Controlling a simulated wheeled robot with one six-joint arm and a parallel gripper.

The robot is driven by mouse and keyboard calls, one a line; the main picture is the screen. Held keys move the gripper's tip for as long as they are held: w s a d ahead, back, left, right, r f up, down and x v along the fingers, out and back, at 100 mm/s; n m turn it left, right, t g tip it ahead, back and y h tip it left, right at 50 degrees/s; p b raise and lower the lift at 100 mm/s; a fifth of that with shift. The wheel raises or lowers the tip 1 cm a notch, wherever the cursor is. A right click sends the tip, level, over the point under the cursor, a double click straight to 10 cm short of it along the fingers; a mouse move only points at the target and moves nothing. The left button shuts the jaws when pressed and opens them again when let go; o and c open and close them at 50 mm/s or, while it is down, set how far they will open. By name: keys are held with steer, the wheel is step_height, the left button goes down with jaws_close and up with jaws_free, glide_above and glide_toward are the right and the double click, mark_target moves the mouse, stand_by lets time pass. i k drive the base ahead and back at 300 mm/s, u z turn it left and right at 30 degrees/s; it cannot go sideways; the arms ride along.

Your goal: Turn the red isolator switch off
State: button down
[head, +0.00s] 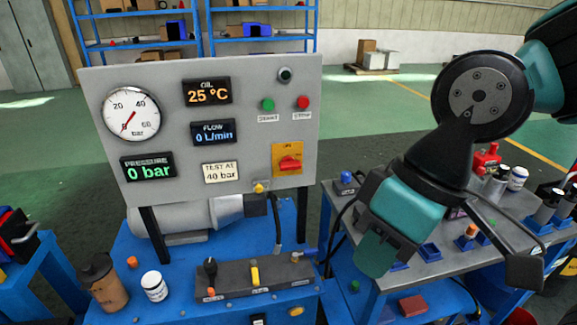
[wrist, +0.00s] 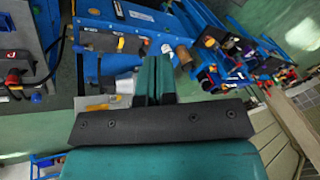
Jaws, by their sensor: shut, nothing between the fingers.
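The red isolator switch (head: 290,163) sits on a yellow plate at the lower right of the grey gauge panel (head: 255,120) in the head view. Its red handle lies roughly sideways; the plate's markings are too small to read. My gripper (head: 376,256) is to the right of the panel and lower than the switch, clear of it, with its fingers pointing down. It is shut and empty. In the wrist view, the closed teal fingers (wrist: 154,78) show in the middle; I cannot make out the switch there for sure.
A grey-topped table (head: 415,240) with small parts stands below my arm. Green and red buttons sit above the switch.

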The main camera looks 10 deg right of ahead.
mark_target(287, 163)
steer(key=k, duration=1.3)
steer(key=u, duration=0.75)
steer(key=i, duration=1.7)
steer(key=z, duration=0.75)
